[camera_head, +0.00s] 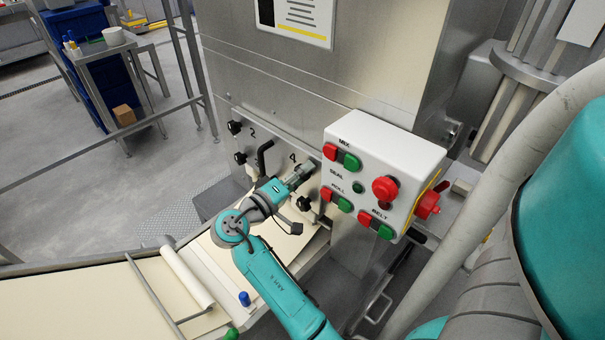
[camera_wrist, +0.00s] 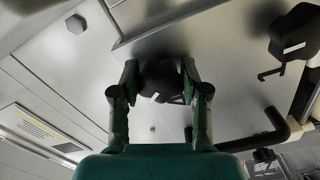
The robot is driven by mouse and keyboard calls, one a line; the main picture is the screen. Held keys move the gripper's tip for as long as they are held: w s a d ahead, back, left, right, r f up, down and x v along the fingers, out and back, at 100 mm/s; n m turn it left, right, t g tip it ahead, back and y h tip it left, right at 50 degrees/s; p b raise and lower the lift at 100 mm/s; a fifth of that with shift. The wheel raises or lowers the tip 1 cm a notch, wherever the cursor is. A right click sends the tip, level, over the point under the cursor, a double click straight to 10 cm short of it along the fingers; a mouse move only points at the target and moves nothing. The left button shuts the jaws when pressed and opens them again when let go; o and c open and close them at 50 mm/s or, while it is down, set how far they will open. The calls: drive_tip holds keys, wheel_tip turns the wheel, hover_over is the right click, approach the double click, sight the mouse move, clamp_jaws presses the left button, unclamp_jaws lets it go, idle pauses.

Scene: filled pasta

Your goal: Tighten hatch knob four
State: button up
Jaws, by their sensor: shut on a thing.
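Hatch knob four (camera_wrist: 160,78) is a black knob with a white stripe, between the two fingers of my gripper (camera_wrist: 161,92) in the wrist view. The fingers are shut on it from both sides. In the head view my gripper (camera_head: 302,174) reaches the steel hatch panel (camera_head: 273,150) just right of the printed 4, and it hides the knob there. Another black knob (camera_head: 304,204) sits below my gripper. It is probably the knob (camera_wrist: 295,32) at the upper right of the wrist view. Two more black knobs, upper (camera_head: 234,127) and lower (camera_head: 240,158), sit at the panel's left side near the printed 2.
A black bent handle (camera_head: 263,158) stands out of the panel left of my gripper. It also shows in the wrist view (camera_wrist: 262,140). A white control box (camera_head: 370,165) with red and green buttons is close on the right. A dough-coloured belt (camera_head: 75,300) lies below.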

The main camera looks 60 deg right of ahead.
drive_tip(key=m, duration=0.5)
drive_tip(key=shift+f+m, duration=0.15)
drive_tip(key=shift+m, duration=0.15)
idle(0.5)
drive_tip(key=o, duration=1.1)
drive_tip(key=shift+o, duration=0.2)
drive_tip(key=v, duration=1.2)
